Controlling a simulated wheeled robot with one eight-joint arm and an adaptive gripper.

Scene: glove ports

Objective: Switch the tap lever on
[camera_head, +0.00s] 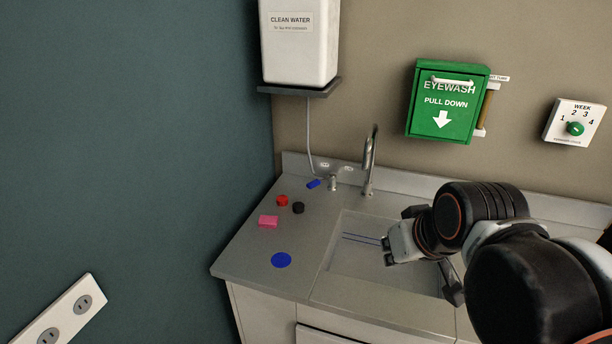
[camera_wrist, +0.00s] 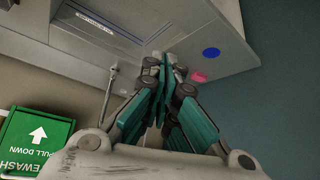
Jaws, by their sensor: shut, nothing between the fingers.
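The metal tap (camera_head: 369,160) has a tall curved spout and stands behind the sink at the back of the counter. A small metal fitting (camera_head: 333,183) stands upright just left of it; I cannot tell for sure whether this is the tap lever. Two small labels sit on the backsplash behind them. My gripper (camera_head: 388,250) is over the sink basin, in front of and below the tap and apart from it. In the wrist view my gripper (camera_wrist: 163,72) has its fingers together and empty. A thin metal post, seemingly the tap (camera_wrist: 107,92), shows left of the fingers there.
The sink basin (camera_head: 338,258) lies under my gripper. Left on the counter are a pink block (camera_head: 268,222), a blue disc (camera_head: 281,260), a red piece (camera_head: 282,201), a black piece (camera_head: 298,208) and a blue piece (camera_head: 313,184). A green eyewash box (camera_head: 441,115) hangs above right.

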